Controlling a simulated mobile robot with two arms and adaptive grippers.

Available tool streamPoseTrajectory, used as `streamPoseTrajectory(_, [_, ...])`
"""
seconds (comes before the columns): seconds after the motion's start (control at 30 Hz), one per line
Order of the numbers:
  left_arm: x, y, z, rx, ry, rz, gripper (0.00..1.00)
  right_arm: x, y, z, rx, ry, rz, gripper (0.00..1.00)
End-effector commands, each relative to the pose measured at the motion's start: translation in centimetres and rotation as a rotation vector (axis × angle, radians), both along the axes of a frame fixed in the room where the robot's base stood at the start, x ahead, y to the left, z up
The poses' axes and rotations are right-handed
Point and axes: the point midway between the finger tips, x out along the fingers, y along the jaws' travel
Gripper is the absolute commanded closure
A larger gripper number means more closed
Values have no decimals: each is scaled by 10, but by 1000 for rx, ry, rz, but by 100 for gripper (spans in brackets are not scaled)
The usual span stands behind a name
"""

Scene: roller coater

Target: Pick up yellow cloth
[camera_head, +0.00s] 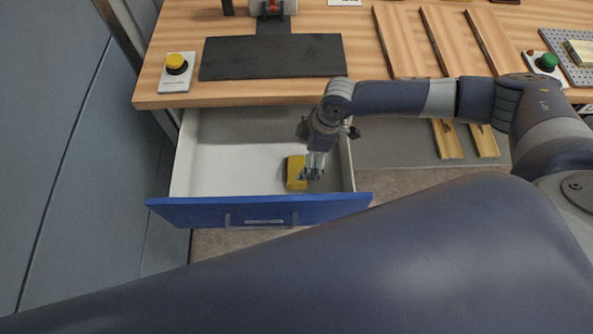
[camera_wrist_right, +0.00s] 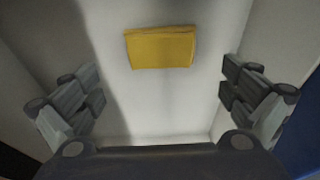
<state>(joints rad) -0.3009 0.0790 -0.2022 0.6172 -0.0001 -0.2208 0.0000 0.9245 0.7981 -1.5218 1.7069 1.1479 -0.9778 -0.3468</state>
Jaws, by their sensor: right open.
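The yellow cloth (camera_head: 295,172) lies folded on the white floor of the open drawer (camera_head: 225,165), near the drawer's right side and front. In the right wrist view the yellow cloth (camera_wrist_right: 160,48) lies flat beyond the fingers, apart from them. My right gripper (camera_head: 314,175) hangs over the drawer, just right of the cloth and partly overlapping it in the head view. In the right wrist view my right gripper (camera_wrist_right: 160,98) has its fingers spread wide with nothing between them. My left gripper is not seen.
The drawer's blue front (camera_head: 260,209) and pale side walls surround the cloth. The wooden worktop (camera_head: 370,68) lies behind, with a yellow button box (camera_head: 176,72), a black plate (camera_head: 270,58), wooden rails and a green button box (camera_head: 546,65). A grey cabinet stands at the left.

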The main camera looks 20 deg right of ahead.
Motion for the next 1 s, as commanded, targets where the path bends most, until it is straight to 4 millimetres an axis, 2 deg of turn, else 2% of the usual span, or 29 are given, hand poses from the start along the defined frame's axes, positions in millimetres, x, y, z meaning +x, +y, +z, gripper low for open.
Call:
streamPoseTrajectory(0.1, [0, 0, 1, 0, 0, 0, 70, 2, 4, -14, 0, 0, 0, 0])
streamPoseTrajectory(0.37, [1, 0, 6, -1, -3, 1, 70, 2, 9, -32, 0, 0, 1, 0])
streamPoseTrajectory(0.63, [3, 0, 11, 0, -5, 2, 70, 3, 16, -65, 0, -1, -1, 0])
streamPoseTrajectory(0.97, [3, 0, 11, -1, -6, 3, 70, 3, 17, -72, -1, -2, -1, 0])
streamPoseTrajectory(1.0, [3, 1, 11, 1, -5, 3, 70, 3, 17, -72, -1, -2, -1, 2])
